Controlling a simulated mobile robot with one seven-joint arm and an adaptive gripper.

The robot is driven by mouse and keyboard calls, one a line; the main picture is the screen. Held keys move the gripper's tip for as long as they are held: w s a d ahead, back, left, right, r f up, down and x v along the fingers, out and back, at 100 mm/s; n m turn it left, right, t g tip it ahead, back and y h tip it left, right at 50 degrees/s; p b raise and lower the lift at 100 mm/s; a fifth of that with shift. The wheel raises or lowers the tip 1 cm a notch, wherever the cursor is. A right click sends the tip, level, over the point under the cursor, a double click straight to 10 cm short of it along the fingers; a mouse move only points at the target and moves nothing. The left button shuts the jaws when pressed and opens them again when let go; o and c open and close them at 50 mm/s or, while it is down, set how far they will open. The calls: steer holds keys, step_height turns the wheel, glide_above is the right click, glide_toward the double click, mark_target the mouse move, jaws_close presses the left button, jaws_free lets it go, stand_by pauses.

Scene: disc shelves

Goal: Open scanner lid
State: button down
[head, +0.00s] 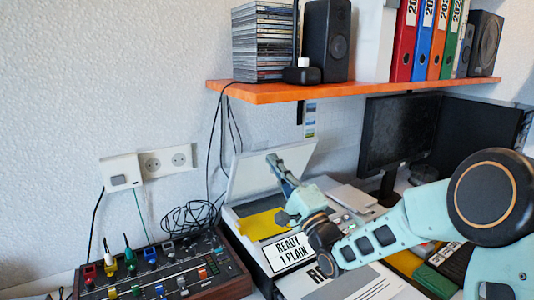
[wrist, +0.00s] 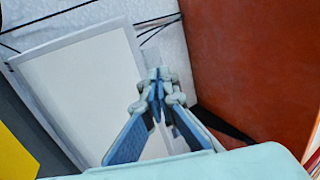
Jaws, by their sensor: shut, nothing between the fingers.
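The scanner (head: 262,245) stands on the desk with a sign reading "READY 1 PLAIN" on its front. Its lid (head: 240,178) is raised and tilted back toward the wall, with its pale inner face showing. A yellow sheet (head: 258,225) lies on the scanner bed. My gripper (head: 272,160) is shut and empty, in front of the raised lid in the head view. In the wrist view, my gripper (wrist: 158,88) overlaps the right part of the lid (wrist: 80,90). I cannot tell whether it touches the lid.
An orange shelf (head: 280,94) with discs, speakers and binders hangs above the scanner. A mixer (head: 160,272) stands to its left with loose black cables behind. A dark monitor (head: 392,130) stands to the right. Papers (head: 350,284) lie at the front.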

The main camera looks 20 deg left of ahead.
mark_target(262, 143)
steer(key=shift+x, duration=2.1)
steer(key=shift+w+a+r+p, duration=0.3)
steer(key=shift+r+p, duration=0.15)
steer(key=shift+p, duration=0.2)
steer(key=shift+g+h, duration=0.6)
steer(key=p+x, duration=0.2)
steer(key=x, duration=0.3)
steer(key=shift+w+a+r, duration=0.15)
steer(key=shift+w+a, duration=0.05)
steer(key=shift+s+d, duration=0.1)
steer(key=shift+s, duration=0.05)
